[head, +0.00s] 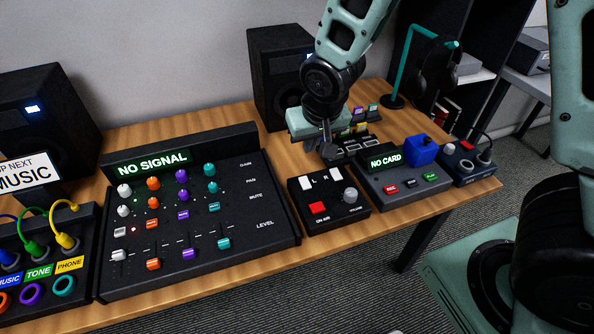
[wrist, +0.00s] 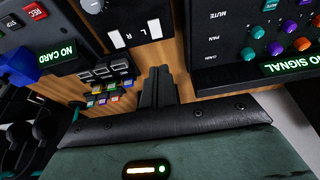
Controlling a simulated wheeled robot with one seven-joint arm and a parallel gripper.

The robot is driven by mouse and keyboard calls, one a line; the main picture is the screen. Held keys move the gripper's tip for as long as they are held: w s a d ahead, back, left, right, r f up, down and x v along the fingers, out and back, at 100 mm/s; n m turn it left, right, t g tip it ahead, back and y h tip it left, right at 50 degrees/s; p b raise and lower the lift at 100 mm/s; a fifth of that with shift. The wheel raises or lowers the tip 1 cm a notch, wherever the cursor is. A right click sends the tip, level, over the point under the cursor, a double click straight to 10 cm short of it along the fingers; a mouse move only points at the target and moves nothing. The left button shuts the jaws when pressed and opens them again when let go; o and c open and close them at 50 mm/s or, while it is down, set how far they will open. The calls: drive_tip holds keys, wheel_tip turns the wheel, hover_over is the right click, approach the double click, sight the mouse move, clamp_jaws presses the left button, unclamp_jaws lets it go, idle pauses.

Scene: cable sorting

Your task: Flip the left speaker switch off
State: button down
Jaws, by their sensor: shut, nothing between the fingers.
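The small black speaker box (head: 345,212) sits on the desk with two white rocker switches at its back edge. The left switch (head: 307,184) is beside the letter L, and the right switch (head: 336,177) is beside the R. In the wrist view the box is upside down, with the left switch (wrist: 155,28) on the right and the right switch (wrist: 117,39) on the left. I cannot tell from the rockers which way each is set. My gripper (head: 327,152) is shut and empty, just behind the box and apart from the switches. Its closed fingers (wrist: 158,75) point toward the box.
The mixer (head: 255,224) showing NO SIGNAL is left of the box. The NO CARD recorder (head: 408,188) with a blue block (head: 421,150) is right. A card rack (wrist: 103,74) is close beside the fingers. Black speakers (head: 262,82) stand behind.

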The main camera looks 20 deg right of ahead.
drive_tip(key=shift+f, duration=0.1)
hover_over(304, 185)
drive_tip(key=f, duration=1.1)
drive_tip(key=shift+w+f+p, duration=0.25)
drive_tip(key=shift+f+p, duration=0.05)
drive_tip(key=shift+p, duration=0.1)
drive_tip(key=shift+x, duration=0.8)
drive_tip(key=shift+s, duration=0.1)
drive_tip(key=shift+f, duration=0.25)
drive_tip(key=shift+s+f, duration=0.1)
drive_tip(key=shift+s, duration=0.05)
drive_tip(key=shift+s+b, duration=0.35)
drive_tip(key=shift+s, duration=0.4)
